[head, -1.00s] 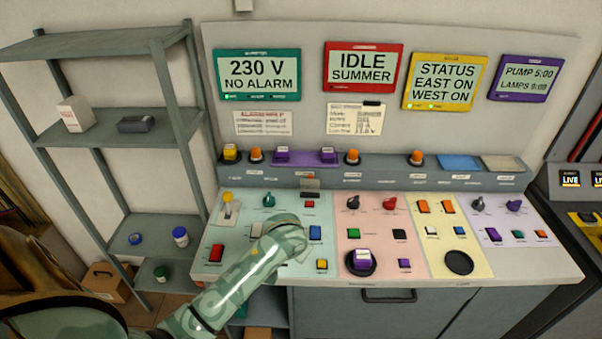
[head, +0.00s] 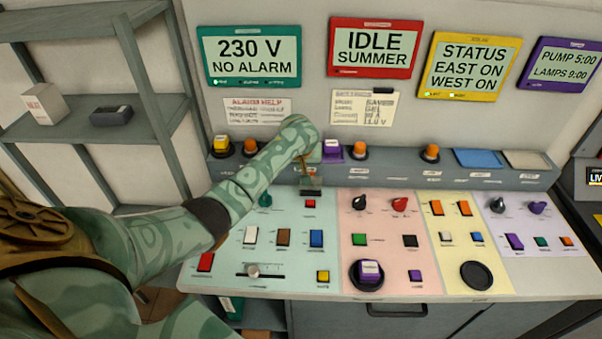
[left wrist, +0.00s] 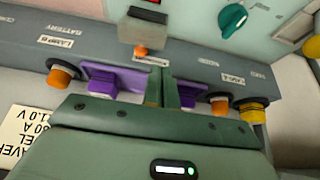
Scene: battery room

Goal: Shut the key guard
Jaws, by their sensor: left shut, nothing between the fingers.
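The key guard (head: 309,180) is a small grey-brown cover at the back edge of the pale teal panel section, by a dark block (head: 311,192). It seems to stand raised behind that block. In the left wrist view the guard (left wrist: 144,30) shows near the top, with a small orange part at its edge. My left gripper (head: 305,163) is shut and empty, pointing down just behind and above the guard. In the left wrist view its closed fingertips (left wrist: 168,74) are close to the guard; I cannot tell whether they touch it. My right gripper is out of view.
A ledge (head: 400,177) behind the panel holds orange knobs, a yellow-topped button (head: 221,145) and a purple holder (left wrist: 108,78) partly behind my fingers. A teal knob (left wrist: 233,19) is beside the guard. Screens hang above; a shelf (head: 90,130) stands left.

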